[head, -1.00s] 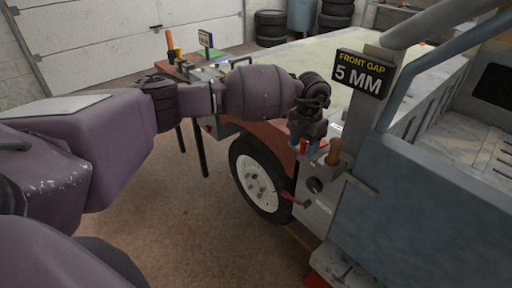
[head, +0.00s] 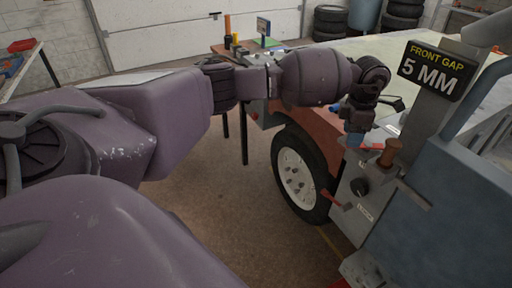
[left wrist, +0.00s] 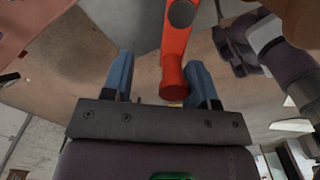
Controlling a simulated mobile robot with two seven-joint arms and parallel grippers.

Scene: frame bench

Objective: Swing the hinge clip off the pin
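My left gripper (head: 355,140) is at the front edge of the vehicle, with blue fingers pointing down. In the left wrist view the fingers (left wrist: 162,82) stand apart. A red-orange bar with a rounded end (left wrist: 175,85), which looks like the hinge clip, reaches between them, nearer the right finger. I cannot tell if it touches that finger. In the head view a small red part (head: 372,147) shows just right of the fingers. A brown upright cylinder (head: 390,152) stands beside it. I cannot make out the pin. My right gripper is not seen.
A sign reading "FRONT GAP 5 MM" (head: 438,70) stands on a post right of the gripper. Below are a black knob (head: 360,187), a red lever (head: 331,198) and a wheel (head: 297,180). A bench with tools (head: 236,48) is behind. The floor (head: 215,215) is clear.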

